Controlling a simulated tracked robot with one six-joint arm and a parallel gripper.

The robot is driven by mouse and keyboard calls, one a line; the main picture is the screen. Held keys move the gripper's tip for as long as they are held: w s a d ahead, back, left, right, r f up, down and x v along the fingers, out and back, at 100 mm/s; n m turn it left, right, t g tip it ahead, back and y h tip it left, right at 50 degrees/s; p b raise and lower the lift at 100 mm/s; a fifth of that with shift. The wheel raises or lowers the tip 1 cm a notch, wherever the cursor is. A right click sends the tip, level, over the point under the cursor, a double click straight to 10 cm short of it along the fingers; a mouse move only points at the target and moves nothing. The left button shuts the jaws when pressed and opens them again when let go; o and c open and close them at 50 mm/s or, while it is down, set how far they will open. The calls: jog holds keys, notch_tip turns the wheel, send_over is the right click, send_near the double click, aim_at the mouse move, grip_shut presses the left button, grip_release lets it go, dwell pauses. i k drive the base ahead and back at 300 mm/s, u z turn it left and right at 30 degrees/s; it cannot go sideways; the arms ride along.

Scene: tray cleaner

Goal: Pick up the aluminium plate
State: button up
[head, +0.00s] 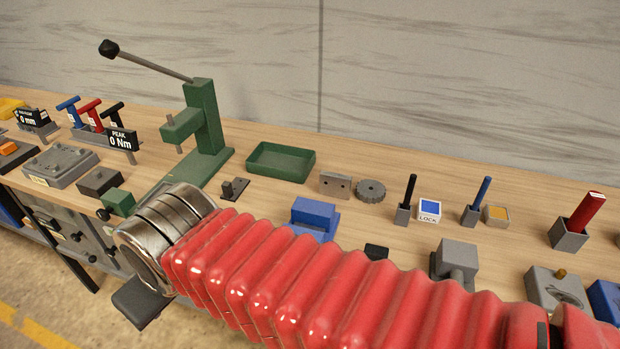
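A grey metal plate with two dark holes (335,184), which looks like the aluminium plate, stands on the wooden bench between the green tray and a dark gear. My red arm crosses the front of the view and ends at a shiny metal cuff on the left. A dark part of my gripper (142,302) shows below the cuff, out in front of the bench edge. It is well left of the plate and nearer to me. The fingertips cannot be made out, so whether it is open or shut does not show.
The green tray (281,162) is empty. A green lever press (205,130) stands tall left of it. A dark gear (370,190) is close beside the plate. A blue vise-like block (314,218) lies between the plate and my arm. Holders with upright tools stand on the right.

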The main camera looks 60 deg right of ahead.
aim_at(335, 184)
jog(key=z, duration=0.2)
jog(key=i, duration=1.05)
jog(key=z, duration=0.4)
